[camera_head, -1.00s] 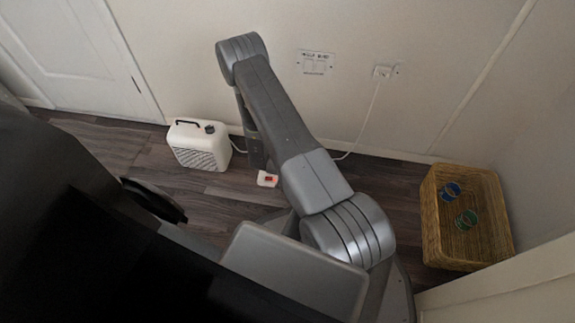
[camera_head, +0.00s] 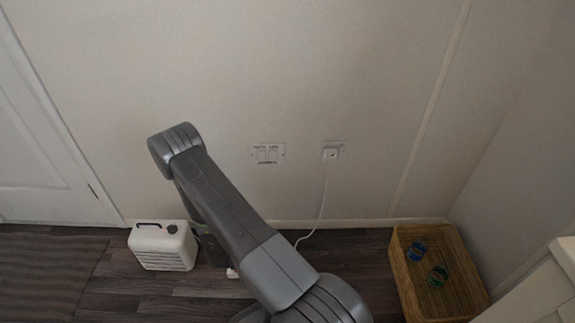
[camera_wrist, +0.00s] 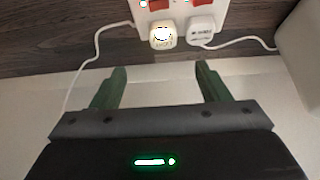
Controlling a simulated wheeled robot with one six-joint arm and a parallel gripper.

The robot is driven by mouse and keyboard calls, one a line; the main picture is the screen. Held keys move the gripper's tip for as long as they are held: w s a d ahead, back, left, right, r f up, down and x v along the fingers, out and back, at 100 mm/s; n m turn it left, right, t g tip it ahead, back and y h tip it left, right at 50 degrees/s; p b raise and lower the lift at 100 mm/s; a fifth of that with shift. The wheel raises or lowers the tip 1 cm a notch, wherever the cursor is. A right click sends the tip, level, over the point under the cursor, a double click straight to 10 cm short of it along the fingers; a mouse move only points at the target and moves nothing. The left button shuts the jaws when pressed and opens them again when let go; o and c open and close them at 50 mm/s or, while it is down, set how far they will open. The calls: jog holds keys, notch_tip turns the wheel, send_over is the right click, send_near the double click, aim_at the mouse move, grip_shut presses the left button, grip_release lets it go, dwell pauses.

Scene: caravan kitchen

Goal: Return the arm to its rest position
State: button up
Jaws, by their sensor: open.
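In the wrist view my gripper (camera_wrist: 158,90) is open, with its two green fingers spread apart and nothing between them. Beyond the fingertips a white power strip (camera_wrist: 183,12) with red switches lies on the dark wooden floor, with two white plugs in it. In the head view my grey arm (camera_head: 235,215) reaches up and to the left in front of the wall.
A white canister-like heater (camera_head: 162,246) stands on the floor left of my arm. A wicker basket (camera_head: 399,283) with a blue and a green item stands at the right. A wall socket (camera_head: 332,150) has a cable hanging down. A panelled door (camera_head: 40,150) is at the left.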

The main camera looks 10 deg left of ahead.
jog(key=b+x, duration=0.4)
jog(key=x, duration=0.9)
jog(key=shift+b, duration=0.4)
jog(key=shift+r, duration=0.4)
jog(key=shift+r, duration=0.1)
